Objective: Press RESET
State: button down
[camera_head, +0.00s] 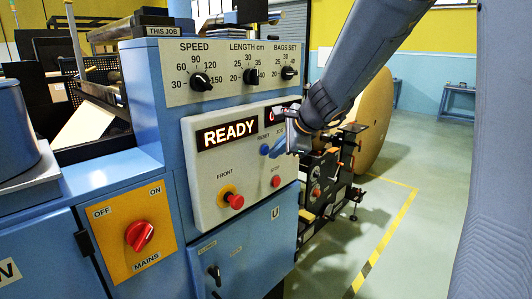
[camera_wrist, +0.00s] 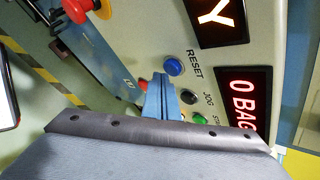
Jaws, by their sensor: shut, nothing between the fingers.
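The blue RESET button (camera_wrist: 174,67) is on the pale control panel (camera_head: 208,214), with its label beside it in the wrist view. In the head view the blue button (camera_head: 264,149) sits below the READY display (camera_head: 228,133), close to my fingertips. My gripper (camera_wrist: 160,78) is shut and empty, its blue fingers pointing at the panel. In the wrist view the fingertips appear just beside the button; I cannot tell whether they touch the panel. In the head view my gripper (camera_head: 273,154) comes in from the right and hides the JOG and START area.
Near the fingers are a black JOG button (camera_wrist: 188,97), a green START button (camera_wrist: 199,119) and a red STOP button (camera_head: 276,181). A red FRONT mushroom button (camera_head: 236,201) sits lower left. Dials (camera_head: 201,81) are above, a red MAINS switch (camera_head: 140,235) lower left. Floor at right is clear.

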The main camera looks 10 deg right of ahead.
jog(key=shift+s+d, duration=0.1)
jog(key=shift+s, duration=0.05)
jog(key=s+d, duration=0.1)
jog(key=s, duration=0.1)
jog(key=s+d+b, duration=0.1)
jog(key=s+d, duration=0.1)
dwell(0.7)
dwell(0.3)
jog(key=s+f+n+g+h, duration=0.1)
jog(key=s+f+n+g, duration=0.2)
jog(key=s+f+n, duration=0.6)
jog(key=s+a+f+n+g+h, duration=0.1)
jog(key=s+f+n+g, duration=0.3)
jog(key=s+f+n, duration=0.5)
jog(key=s+h, duration=0.1)
jog(key=s, duration=0.4)
jog(key=shift+s+f+n+h, duration=0.2)
jog(key=shift+n+h, duration=0.1)
jog(key=shift+n, duration=0.1)
jog(key=shift+a, duration=0.1)
